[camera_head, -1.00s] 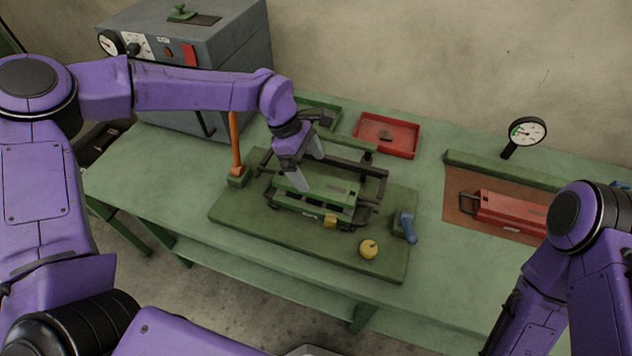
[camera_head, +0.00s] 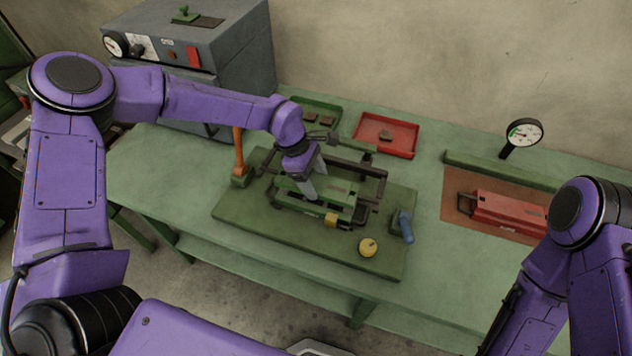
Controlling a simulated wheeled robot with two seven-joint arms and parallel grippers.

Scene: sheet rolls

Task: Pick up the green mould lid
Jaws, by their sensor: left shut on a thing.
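The green mould lid (camera_head: 336,191) is a long green block with dark rails around it, on the green base plate (camera_head: 290,238) in the middle of the bench. My left gripper (camera_head: 312,192) reaches down onto the lid from above and is shut on it. The lid still sits low among the dark rails; I cannot tell whether it is clear of what lies under it. The fingers and wrist hide part of its left and back. My right arm shows at the lower right, but its gripper is out of view.
An orange lever (camera_head: 239,155) stands left of the lid. A yellow knob (camera_head: 368,247) and a blue handle (camera_head: 405,227) are at the plate's right. A red tray (camera_head: 401,149), a green tray (camera_head: 335,108), a red block (camera_head: 508,213) and a gauge (camera_head: 524,132) stand around. The grey machine (camera_head: 238,65) is back left.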

